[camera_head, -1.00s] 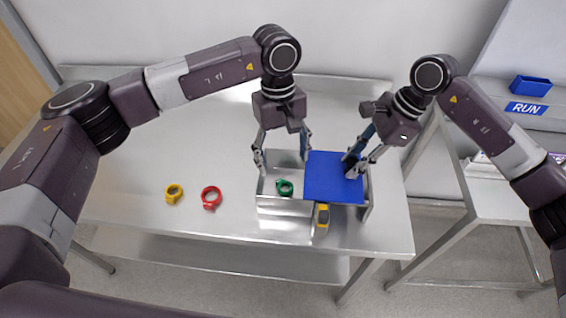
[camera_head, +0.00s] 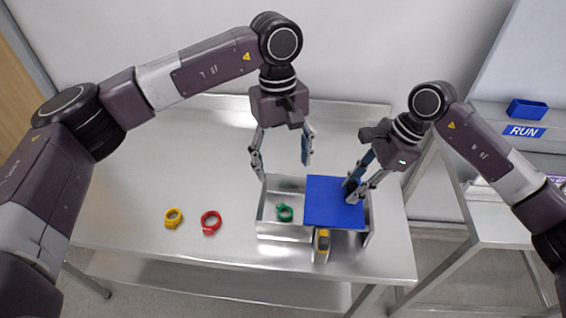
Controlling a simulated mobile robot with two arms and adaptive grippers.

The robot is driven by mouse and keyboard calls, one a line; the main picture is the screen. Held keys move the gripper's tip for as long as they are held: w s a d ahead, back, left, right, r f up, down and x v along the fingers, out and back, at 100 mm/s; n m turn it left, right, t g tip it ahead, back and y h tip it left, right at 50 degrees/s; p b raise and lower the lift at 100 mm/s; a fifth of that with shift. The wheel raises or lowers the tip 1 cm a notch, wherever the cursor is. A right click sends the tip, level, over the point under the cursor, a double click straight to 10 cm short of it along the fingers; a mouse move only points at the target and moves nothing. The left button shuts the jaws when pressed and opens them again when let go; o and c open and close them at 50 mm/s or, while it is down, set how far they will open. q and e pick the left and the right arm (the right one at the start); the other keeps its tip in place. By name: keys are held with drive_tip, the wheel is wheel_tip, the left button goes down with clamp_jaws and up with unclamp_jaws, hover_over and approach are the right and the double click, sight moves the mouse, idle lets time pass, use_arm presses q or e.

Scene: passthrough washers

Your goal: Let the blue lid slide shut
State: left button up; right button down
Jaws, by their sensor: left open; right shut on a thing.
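The blue lid (camera_head: 328,208) covers the right part of the metal box (camera_head: 284,238); the box's left part is uncovered. A green ring (camera_head: 285,212) lies inside the uncovered part. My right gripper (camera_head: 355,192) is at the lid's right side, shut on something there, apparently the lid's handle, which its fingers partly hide. My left gripper (camera_head: 283,162) is open and empty above the back of the box's open part, clear of the green ring.
A yellow ring (camera_head: 173,217) and a red ring (camera_head: 211,223) lie on the metal table (camera_head: 130,205) left of the box. A yellow-and-grey device (camera_head: 322,243) stands at the box's front. A blue tray (camera_head: 527,110) and a RUN sign (camera_head: 524,131) are at the far right.

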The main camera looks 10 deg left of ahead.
drive_tip(key=shift+w+r, duration=0.15)
drive_tip(key=shift+w, duration=0.05)
